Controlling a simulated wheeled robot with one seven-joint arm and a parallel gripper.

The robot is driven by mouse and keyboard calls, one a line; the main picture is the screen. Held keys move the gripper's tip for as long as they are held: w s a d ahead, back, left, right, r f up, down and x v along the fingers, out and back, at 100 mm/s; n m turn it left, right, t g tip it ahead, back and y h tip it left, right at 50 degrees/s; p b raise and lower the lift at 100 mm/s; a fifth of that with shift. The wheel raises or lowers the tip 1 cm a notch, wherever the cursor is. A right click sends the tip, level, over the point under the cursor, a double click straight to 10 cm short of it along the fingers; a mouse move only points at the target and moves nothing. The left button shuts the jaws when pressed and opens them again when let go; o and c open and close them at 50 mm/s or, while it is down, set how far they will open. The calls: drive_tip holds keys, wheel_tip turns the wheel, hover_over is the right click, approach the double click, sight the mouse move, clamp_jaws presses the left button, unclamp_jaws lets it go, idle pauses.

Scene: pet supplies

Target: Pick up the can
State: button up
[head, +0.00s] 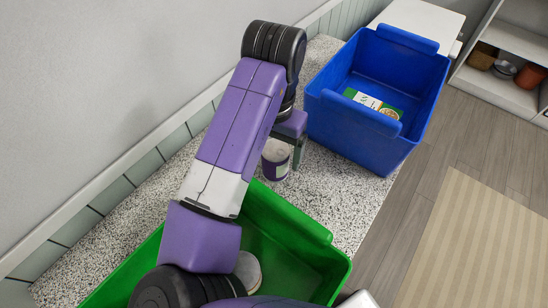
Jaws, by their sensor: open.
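A can (275,168) with a pale top and a purple-and-white label stands upright on the speckled counter, between the green bin and the blue bin. My gripper (286,152) is open and points down at the can. One dark finger shows close along the can's right side. The other finger is hidden behind my purple arm or the can, so I cannot tell if the can is between the fingers or touched by them. Part of the can's upper left is covered by my arm.
A blue bin (345,135) holding a green-and-white box (372,103) stands right of the can. A green bin (300,258) in front holds a round pale-topped container (248,270). The wall runs along the left. Shelves (505,75) stand at far right.

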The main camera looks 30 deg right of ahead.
drive_tip(key=f, duration=0.4)
drive_tip(key=shift+w+d+f, duration=0.15)
drive_tip(key=shift+d, duration=0.05)
drive_tip(key=c, duration=1.4)
